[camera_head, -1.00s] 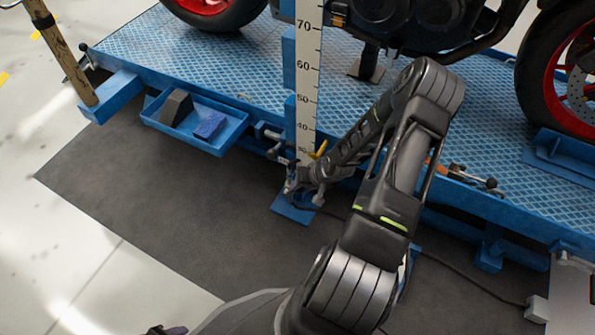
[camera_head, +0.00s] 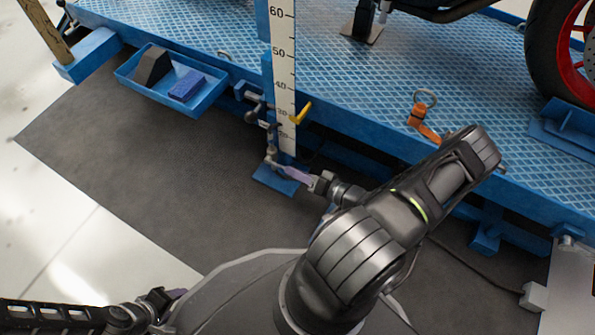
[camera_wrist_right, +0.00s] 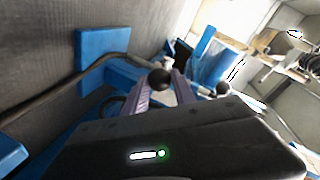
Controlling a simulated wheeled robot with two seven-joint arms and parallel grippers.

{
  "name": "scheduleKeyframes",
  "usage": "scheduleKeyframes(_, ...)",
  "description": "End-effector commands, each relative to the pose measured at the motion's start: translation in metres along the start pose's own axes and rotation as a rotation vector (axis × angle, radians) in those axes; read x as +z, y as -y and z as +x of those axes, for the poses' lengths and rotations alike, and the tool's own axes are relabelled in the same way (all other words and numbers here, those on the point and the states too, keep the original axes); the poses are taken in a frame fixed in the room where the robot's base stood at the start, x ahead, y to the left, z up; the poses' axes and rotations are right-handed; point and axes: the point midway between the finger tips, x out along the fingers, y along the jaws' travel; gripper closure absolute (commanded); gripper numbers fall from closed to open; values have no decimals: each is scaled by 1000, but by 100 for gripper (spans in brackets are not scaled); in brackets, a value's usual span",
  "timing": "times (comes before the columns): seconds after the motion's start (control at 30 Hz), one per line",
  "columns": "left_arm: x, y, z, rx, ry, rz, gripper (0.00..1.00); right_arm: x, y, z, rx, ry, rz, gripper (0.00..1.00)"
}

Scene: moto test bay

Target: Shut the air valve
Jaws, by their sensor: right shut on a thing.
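Small grey valve fittings (camera_head: 258,112) sit along the blue platform edge beside the white ruler post, with a yellow lever (camera_head: 301,112) sticking up to the right. I cannot tell which piece is the air valve. My right gripper (camera_head: 281,168) is low at the foot of the post, below the yellow lever and apart from it. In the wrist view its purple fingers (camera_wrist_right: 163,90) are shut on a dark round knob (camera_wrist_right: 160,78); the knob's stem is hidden. My left gripper (camera_head: 176,295) shows only partly at the bottom left, its jaws unclear.
A blue tray (camera_head: 128,76) with a dark wedge (camera_head: 152,67) and a blue block (camera_head: 187,86) hangs left of the post. An orange strap (camera_head: 421,124) lies on the platform (camera_head: 345,85). A second dark knob (camera_wrist_right: 223,88) shows in the wrist view.

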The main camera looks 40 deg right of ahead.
Motion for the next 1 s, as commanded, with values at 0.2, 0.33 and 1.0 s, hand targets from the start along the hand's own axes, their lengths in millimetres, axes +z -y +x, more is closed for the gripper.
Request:
scheduleKeyframes(0.2,0,1,3,1,0,-1,46,5,-5,4,-64,-37,7,100)
scheduleKeyframes(0.33,0,1,3,1,0,-1,46,6,-6,4,-77,-45,8,100)
scheduleKeyframes(1.0,0,1,3,1,0,-1,46,5,-7,3,-75,-48,8,47)
